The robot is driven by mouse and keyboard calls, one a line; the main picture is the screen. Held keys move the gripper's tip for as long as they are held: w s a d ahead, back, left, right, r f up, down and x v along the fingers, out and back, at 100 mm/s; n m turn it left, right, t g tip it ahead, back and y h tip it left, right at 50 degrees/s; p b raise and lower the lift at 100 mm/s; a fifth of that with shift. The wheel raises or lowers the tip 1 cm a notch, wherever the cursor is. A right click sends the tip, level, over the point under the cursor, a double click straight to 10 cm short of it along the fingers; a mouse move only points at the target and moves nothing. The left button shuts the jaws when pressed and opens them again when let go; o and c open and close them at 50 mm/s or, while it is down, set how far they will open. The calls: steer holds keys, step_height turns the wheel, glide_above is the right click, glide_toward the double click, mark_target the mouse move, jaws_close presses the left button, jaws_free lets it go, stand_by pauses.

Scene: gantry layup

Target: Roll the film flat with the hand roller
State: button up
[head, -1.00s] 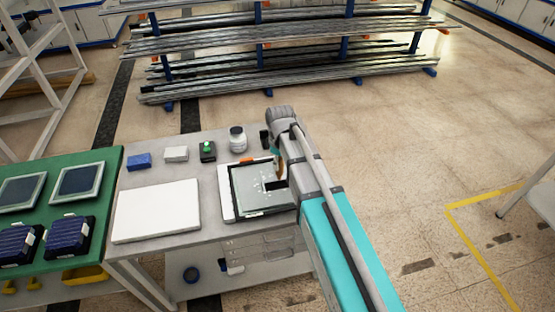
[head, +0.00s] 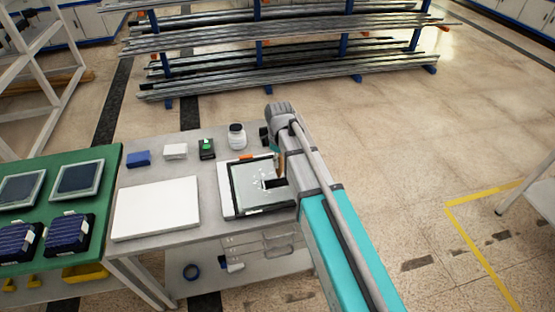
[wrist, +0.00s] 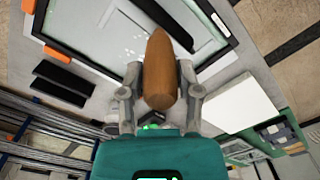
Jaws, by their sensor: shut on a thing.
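My gripper (wrist: 160,92) is shut on the tan wooden handle of the hand roller (wrist: 162,72), with a finger on each side. The handle also shows below my arm in the head view (head: 281,167). The roller's black cylinder (wrist: 160,20) lies over the right part of the film panel in the head view (head: 273,184); I cannot tell whether it touches. The clear film (head: 248,193) lies over a pale framed panel, with small white bubble-like specks (wrist: 132,46) beside the cylinder. The handle hides part of the cylinder in the wrist view.
A white board (head: 155,208) lies left of the panel. A blue block (head: 138,159), a white block (head: 175,151), a green-topped black box (head: 207,148) and a white jar (head: 237,137) stand behind. A black holder (wrist: 62,82) sits beside the panel. Open floor lies right.

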mark_target(279, 168)
steer(key=shift+f+b, duration=1.75)
steer(key=shift+f, duration=0.3)
steer(key=shift+f+b, duration=0.35)
steer(key=shift+b, duration=0.05)
steer(key=shift+w, duration=0.15)
steer(key=shift+w+a, duration=0.2)
steer(key=shift+w, duration=0.4)
steer(key=shift+w+a, duration=0.15)
steer(key=shift+w, duration=0.45)
steer(key=shift+w+a, duration=0.2)
steer(key=shift+w, duration=0.45)
steer(key=shift+w+a, duration=0.2)
steer(key=shift+w, duration=0.55)
steer(key=shift+w+a, duration=0.2)
steer(key=shift+w, duration=0.45)
steer(key=shift+w+a, duration=0.2)
steer(key=shift+w, duration=0.5)
